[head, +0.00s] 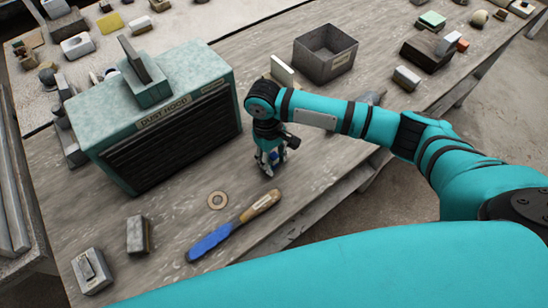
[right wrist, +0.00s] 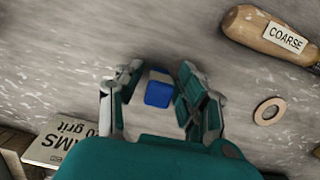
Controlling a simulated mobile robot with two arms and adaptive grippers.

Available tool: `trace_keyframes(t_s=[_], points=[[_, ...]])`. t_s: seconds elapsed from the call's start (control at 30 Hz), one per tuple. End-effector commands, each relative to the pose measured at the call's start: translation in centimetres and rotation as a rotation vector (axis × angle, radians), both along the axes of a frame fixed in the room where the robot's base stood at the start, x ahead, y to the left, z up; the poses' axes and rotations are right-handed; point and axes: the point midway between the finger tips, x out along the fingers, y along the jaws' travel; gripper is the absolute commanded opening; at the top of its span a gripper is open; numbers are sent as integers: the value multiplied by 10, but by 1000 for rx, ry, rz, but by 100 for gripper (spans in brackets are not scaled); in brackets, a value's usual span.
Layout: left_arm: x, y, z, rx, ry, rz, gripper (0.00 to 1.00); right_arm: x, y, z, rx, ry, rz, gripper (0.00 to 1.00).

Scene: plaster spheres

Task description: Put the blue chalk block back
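The blue chalk block (right wrist: 158,92) is small, with a blue face and a paler end, and lies on the grey bench in the right wrist view. My right gripper (right wrist: 155,88) is open, with one finger on each side of the block. A gap shows at the left finger; the right finger is close, and I cannot tell if it touches. In the head view the right gripper (head: 270,164) points down at the bench, right of the dust hood, and largely hides the block. My left gripper is not in view.
The teal dust hood (head: 165,135) stands left of the gripper. A blue-bladed tool (head: 228,228) labelled COARSE and a flat ring (head: 217,200) lie nearby. An open grey bin (head: 326,53) stands behind. A card marked "grit" (right wrist: 60,140) lies close by. The bench edge is at right.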

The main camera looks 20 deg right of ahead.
Motion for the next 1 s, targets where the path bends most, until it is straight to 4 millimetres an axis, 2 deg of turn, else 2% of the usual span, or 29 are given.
trace_keyframes(t_s=[0.3,0.43,0.8,1.0], points=[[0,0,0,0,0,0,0,0,0,1,-1,-1,0,44],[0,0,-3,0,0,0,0,2,1,11,0,-2,0,44],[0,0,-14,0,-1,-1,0,12,6,86,1,-4,0,44],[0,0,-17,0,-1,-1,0,15,8,113,2,-1,1,44]])
